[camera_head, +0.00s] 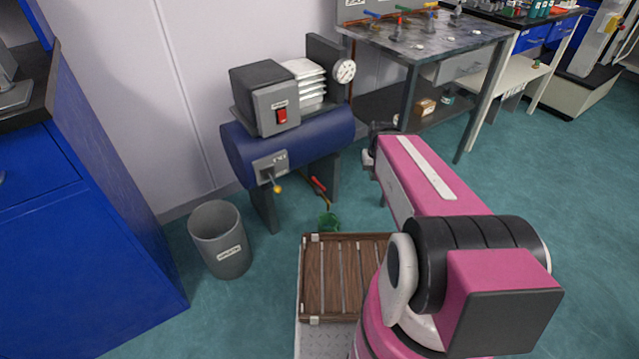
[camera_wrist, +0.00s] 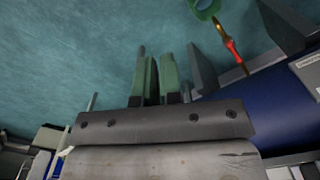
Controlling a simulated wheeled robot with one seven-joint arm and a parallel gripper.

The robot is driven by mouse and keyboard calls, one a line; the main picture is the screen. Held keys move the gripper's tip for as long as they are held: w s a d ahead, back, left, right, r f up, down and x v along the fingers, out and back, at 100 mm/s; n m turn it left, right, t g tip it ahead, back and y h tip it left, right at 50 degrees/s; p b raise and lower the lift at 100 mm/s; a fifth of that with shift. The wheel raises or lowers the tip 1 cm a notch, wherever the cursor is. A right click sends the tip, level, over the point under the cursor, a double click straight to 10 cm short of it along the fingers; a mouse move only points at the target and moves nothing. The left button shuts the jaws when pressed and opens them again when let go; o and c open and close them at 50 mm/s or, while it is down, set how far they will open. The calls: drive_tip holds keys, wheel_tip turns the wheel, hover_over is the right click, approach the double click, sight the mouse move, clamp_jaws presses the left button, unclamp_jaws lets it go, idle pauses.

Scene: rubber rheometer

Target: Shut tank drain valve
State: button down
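The blue tank (camera_head: 300,145) lies on dark legs against the wall in the head view. Its drain valve (camera_head: 318,184) has a red handle and hangs low under the tank's right part. In the wrist view the red handle (camera_wrist: 233,48) on brass fittings is at upper right, beside the tank (camera_wrist: 235,110). My gripper's green fingers (camera_wrist: 158,75) lie close together to the left of the valve, apart from it. My pink arm partly hides the gripper in the head view, near the tank's right end.
A green cup (camera_head: 328,221) stands on the floor below the valve; it also shows in the wrist view (camera_wrist: 207,8).

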sight(318, 186)
drive_tip(key=w+a+f+m+y, duration=0.1)
drive_tip(key=w+a+f+m, duration=0.2)
drive_tip(key=w, duration=0.4)
drive_tip(key=w+a+f+m+g+y, duration=0.1)
drive_tip(key=w+a+f+m, duration=0.2)
drive_tip(key=w, duration=0.5)
drive_tip(key=w+a+f+m+g+y, duration=0.1)
drive_tip(key=w+a+f+m, duration=0.2)
drive_tip(key=w+f+m, duration=0.2)
drive_tip(key=shift+w+f+y, duration=0.3)
drive_tip(key=shift+w+f, duration=0.1)
drive_tip(key=shift+w, duration=0.85)
drive_tip(key=shift+f, duration=0.1)
drive_tip(key=s+a+f, duration=0.4)
drive_tip(key=a+f, duration=0.2)
drive_tip(key=f, duration=0.3)
drive_tip(key=shift+s+a, duration=0.15)
drive_tip(key=shift+s, duration=0.05)
